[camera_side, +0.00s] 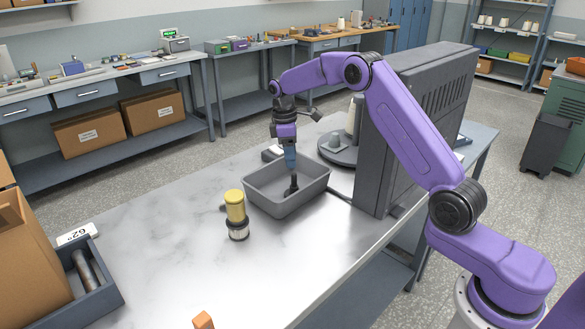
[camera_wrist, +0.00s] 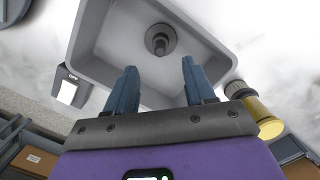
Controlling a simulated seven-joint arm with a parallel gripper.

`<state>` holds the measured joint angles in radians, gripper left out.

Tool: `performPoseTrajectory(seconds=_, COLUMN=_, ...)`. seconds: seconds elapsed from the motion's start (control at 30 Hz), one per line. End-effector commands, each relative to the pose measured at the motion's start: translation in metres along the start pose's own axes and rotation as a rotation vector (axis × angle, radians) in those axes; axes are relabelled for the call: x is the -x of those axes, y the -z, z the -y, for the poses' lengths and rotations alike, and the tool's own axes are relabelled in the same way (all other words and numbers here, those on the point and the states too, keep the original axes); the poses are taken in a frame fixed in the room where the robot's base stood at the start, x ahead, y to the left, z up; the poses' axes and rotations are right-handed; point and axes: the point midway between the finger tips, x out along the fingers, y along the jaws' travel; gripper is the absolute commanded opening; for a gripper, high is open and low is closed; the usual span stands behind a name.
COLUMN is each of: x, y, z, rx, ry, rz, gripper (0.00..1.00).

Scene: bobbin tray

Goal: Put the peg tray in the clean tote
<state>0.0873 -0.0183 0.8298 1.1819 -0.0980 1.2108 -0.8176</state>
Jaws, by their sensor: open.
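The peg tray, a small dark round base with an upright post (camera_side: 294,186), stands inside a grey open tote (camera_side: 262,199), which I take to be the clean tote. In the wrist view the peg tray (camera_wrist: 160,40) is seen from above on the tote's floor, and the tote's pale rim (camera_wrist: 82,38) surrounds it. My gripper (camera_side: 290,165) points down over the tote, above the peg tray. In the wrist view my gripper (camera_wrist: 158,68) has its two blue fingers spread, with nothing between them. The peg tray lies beyond the fingertips, apart from them.
A dark turntable (camera_side: 330,151) with a grey pegged piece and white bobbin is behind, beside a tall grey cabinet (camera_side: 428,110). The marble tabletop's middle is clear.

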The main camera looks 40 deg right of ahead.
Motion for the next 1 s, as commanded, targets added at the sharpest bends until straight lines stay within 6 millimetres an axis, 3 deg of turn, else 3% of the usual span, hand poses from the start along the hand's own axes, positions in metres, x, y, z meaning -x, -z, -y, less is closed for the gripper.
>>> performPoseTrajectory(seconds=0.1, x=0.011, y=0.000, z=0.000, rx=0.001, ry=-0.001, rz=-0.001, gripper=0.54)
performPoseTrajectory(seconds=0.33, x=0.015, y=0.001, z=0.001, rx=0.002, ry=0.000, rz=0.000, gripper=0.54)
performPoseTrajectory(seconds=0.47, x=0.022, y=0.006, z=0.014, rx=0.012, ry=-0.005, rz=-0.006, gripper=0.54)
performPoseTrajectory(seconds=0.57, x=0.033, y=0.013, z=0.039, rx=0.032, ry=-0.012, rz=-0.014, gripper=0.54)
performPoseTrajectory(seconds=0.73, x=0.054, y=0.019, z=0.099, rx=0.071, ry=-0.026, rz=-0.035, gripper=0.54)
performPoseTrajectory(seconds=1.0, x=0.074, y=-0.002, z=0.196, rx=0.131, ry=-0.039, rz=-0.069, gripper=0.54)
